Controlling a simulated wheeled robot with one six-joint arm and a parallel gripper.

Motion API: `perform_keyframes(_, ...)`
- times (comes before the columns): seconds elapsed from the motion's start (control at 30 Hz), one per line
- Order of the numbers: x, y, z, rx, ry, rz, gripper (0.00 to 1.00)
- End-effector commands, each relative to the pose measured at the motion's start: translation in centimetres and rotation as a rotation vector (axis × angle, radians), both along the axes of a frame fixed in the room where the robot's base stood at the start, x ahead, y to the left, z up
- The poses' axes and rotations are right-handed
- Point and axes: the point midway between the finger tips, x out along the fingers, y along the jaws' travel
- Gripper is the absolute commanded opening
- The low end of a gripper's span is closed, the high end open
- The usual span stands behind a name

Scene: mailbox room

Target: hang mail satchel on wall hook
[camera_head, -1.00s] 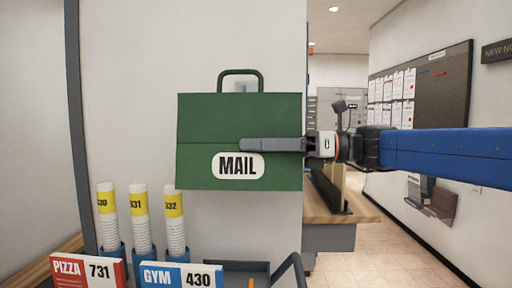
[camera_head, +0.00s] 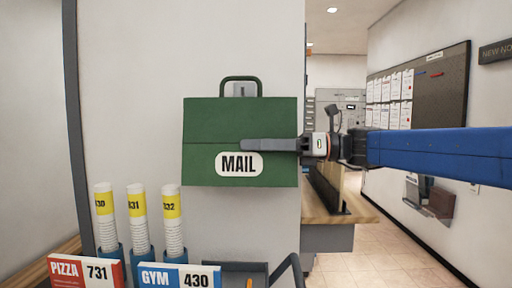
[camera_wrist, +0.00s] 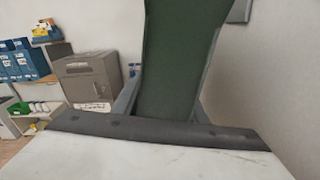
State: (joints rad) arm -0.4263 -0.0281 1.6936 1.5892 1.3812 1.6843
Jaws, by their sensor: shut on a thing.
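The green mail satchel (camera_head: 240,120) with a white MAIL label hangs upright in front of the pale wall, its dark handle loop on top. My gripper (camera_head: 252,145) reaches in from the right and is shut on the satchel's side; one finger lies across its front. A small grey plate (camera_head: 240,90), seemingly the wall hook, shows through the handle loop. Whether the handle touches it, I cannot tell. In the wrist view the satchel (camera_wrist: 178,60) is seen edge-on between the fingers, near the wall at right. A grey piece (camera_wrist: 240,10) on that wall is cut off at the top.
Below the satchel are several white tubes (camera_head: 138,220) with yellow bands, a red PIZZA box (camera_head: 85,272), a blue GYM box (camera_head: 180,276) and a dark tray (camera_head: 235,268). A wooden counter (camera_head: 345,210) and a notice board (camera_head: 430,90) are at right. The wrist view shows a grey cabinet (camera_wrist: 90,80).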

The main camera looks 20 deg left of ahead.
Motion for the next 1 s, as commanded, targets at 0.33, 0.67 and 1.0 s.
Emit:
perform_keyframes(0.33, 1.6, 0.4, -0.1, 0.001, -0.001, 0.000, 0.00)
perform_keyframes(0.67, 2.6, 0.6, -1.1, 0.001, -0.001, 0.000, 0.00)
perform_keyframes(1.0, 3.0, 0.7, -2.1, 0.001, 0.000, 0.000, 0.00)
